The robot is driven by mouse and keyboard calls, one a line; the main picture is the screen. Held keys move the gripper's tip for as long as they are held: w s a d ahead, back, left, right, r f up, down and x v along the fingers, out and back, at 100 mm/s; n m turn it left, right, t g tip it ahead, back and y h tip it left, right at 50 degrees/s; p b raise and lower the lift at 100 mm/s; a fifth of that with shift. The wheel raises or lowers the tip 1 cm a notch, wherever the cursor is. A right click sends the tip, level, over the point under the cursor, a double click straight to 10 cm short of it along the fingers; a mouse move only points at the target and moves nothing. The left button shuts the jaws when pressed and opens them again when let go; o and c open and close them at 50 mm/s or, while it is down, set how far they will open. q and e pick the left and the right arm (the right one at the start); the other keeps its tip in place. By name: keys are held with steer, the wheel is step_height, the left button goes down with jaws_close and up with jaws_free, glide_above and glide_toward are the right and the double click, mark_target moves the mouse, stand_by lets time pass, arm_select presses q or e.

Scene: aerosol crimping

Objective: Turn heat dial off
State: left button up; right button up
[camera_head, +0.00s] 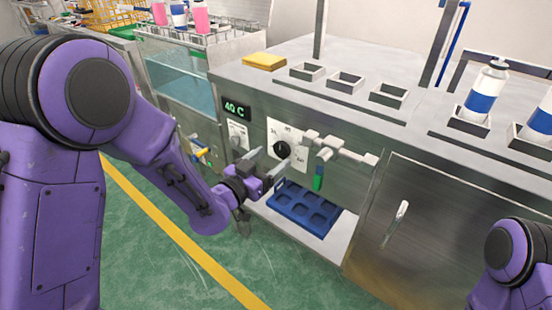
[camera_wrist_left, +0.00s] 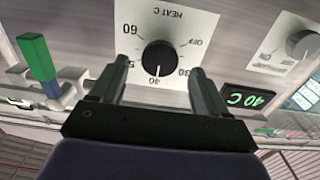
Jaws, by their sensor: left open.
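The heat dial (camera_head: 282,149) is a round black knob on a white plate on the machine's front. In the left wrist view the dial (camera_wrist_left: 159,57) sits below the upside-down label HEAT C, with marks 30, 40, 50, 60 and OFF around it. Its white pointer mark appears to be at 40. My left gripper (camera_head: 270,162) is open in front of the dial. In the wrist view its fingers (camera_wrist_left: 159,70) stand on either side of the knob; I cannot tell whether they touch it. My right gripper is out of view; only part of that arm shows.
A green display (camera_head: 236,109) reads 40 C, with a smaller dial (camera_head: 237,141) below it. A green-handled valve (camera_head: 319,176) on pipework sits close right of the heat dial. A blue tray (camera_head: 302,211) lies below. Cans (camera_head: 485,92) stand on top at right.

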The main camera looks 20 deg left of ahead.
mark_target(280, 152)
arm_select(q)
steer(key=shift+x, duration=1.6)
steer(key=shift+c, duration=0.2)
steer(key=c, duration=1)
